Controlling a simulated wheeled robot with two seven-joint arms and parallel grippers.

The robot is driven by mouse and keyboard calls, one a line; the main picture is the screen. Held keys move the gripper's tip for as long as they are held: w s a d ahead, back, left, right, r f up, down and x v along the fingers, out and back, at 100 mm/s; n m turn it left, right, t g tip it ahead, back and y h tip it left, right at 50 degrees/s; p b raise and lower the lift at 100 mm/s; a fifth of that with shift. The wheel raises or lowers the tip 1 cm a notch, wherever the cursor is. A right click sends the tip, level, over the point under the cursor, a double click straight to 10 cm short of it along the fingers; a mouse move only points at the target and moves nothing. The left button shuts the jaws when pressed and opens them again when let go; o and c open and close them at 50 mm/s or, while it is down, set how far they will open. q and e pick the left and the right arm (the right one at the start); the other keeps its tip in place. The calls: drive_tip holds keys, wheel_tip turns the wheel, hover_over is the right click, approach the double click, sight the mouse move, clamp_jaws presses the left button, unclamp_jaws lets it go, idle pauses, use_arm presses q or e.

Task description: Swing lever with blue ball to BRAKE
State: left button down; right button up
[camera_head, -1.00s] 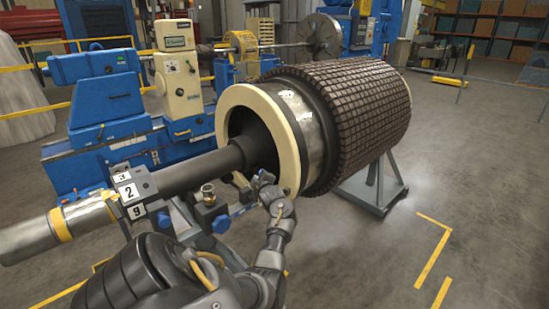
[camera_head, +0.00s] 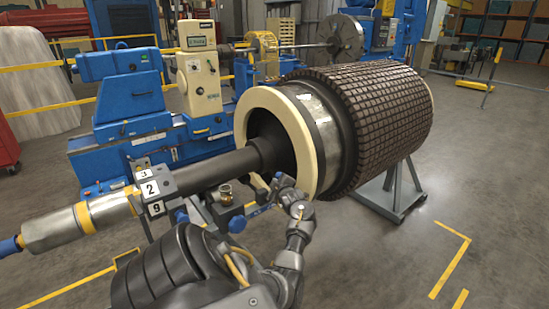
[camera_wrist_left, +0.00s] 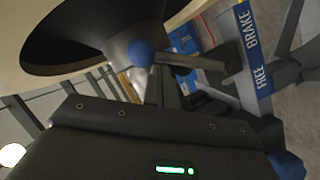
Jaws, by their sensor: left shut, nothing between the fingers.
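A blue ball (camera_wrist_left: 140,53) on a dark lever (camera_wrist_left: 182,61) shows in the left wrist view, just beyond my gripper's body. The lever runs from the ball toward a hub beside a blue plate marked FREE (camera_wrist_left: 263,78) and BRAKE (camera_wrist_left: 247,30). In the head view the blue plate (camera_head: 258,209) lies below the rotor's cream ring. My left gripper (camera_head: 279,181) is shut and empty beside the ring's lower edge. Whether it touches the lever or ball, I cannot tell. My right gripper is not in view.
The big rotor (camera_head: 385,115) rests on a grey stand (camera_head: 395,195). Its dark shaft (camera_head: 215,168) runs left to a clamp with numbered tags (camera_head: 150,190). Blue machines (camera_head: 125,110) stand behind. The floor at the right is open.

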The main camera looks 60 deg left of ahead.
use_arm(q)
drive_tip(key=p+v, duration=0.5)
drive_tip(key=v, duration=0.4)
drive_tip(key=shift+p, duration=0.35)
drive_tip(key=shift+s+d, duration=0.1)
drive_tip(key=shift+s, duration=0.05)
